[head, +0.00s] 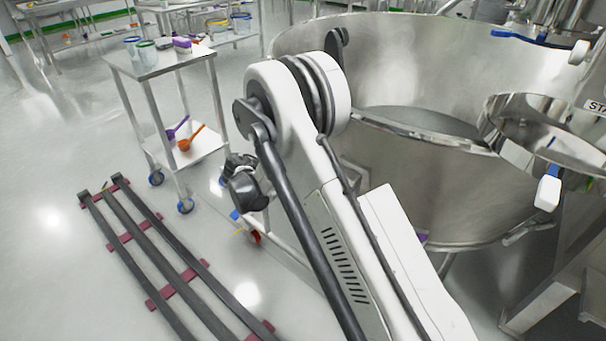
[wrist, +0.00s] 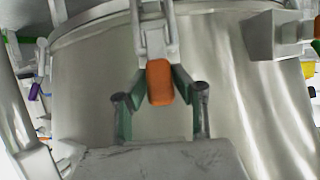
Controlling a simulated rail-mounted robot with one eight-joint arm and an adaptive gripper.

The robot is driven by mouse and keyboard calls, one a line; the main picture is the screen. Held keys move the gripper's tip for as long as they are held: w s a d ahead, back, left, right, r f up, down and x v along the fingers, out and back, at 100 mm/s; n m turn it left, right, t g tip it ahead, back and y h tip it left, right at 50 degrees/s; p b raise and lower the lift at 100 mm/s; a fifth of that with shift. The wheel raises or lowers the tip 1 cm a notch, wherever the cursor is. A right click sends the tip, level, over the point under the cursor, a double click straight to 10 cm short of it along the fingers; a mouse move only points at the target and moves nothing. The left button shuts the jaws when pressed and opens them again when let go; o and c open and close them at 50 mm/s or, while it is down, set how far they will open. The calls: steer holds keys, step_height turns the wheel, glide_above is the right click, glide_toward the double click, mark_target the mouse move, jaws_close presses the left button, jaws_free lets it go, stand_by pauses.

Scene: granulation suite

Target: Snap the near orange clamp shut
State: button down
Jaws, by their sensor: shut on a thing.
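The orange clamp (wrist: 160,82) shows in the wrist view as an orange grip at the lower end of a metal lever, against the side of a large steel vessel (wrist: 88,92). My gripper (wrist: 160,90) has its dark green fingers on both sides of the orange grip and is shut on it. The metal lever and bracket (wrist: 155,35) run up from the grip to the vessel's rim. Whether the clamp is latched cannot be told. In the head view my arm hides the gripper, and this clamp is not visible there.
In the head view the big steel vessel (head: 400,185) fills the right side. A steel trolley (head: 180,62) with tubs on top and orange and purple scoops below stands at the left. Dark floor rails (head: 150,255) lie at the lower left. Open floor surrounds them.

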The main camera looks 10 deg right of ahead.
steer(key=c, duration=1.4)
jaws_free()
steer(key=shift+d, duration=0.1)
steer(key=shift+c, duration=0.2)
steer(key=v, duration=1.2)
